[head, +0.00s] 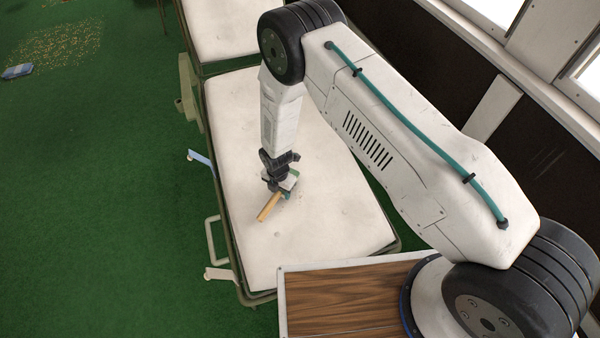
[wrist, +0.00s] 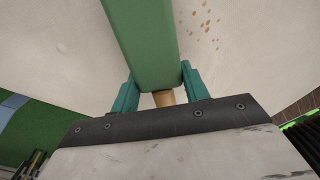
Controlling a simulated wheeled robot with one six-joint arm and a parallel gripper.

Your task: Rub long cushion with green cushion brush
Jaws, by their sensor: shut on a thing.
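The long cushion (head: 300,222) is off-white and lies on a green-framed lounger in the middle of the head view. It fills most of the wrist view (wrist: 60,50), where a patch of brown crumbs (wrist: 207,25) shows on it right of the brush. The green cushion brush (head: 268,207) has a tan wooden handle that points down and left in the head view. Its green body (wrist: 145,40) runs up from between the fingers in the wrist view. My gripper (head: 279,183) is shut on the brush, low over the cushion. Whether the bristles touch the cushion is hidden.
Another white cushion (head: 228,25) lies beyond at the top. Green carpet (head: 110,200) is open on the left, with scattered yellowish bits (head: 58,45) and a small blue item (head: 17,72) there. A dark wall with windows (head: 490,12) bounds the right side.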

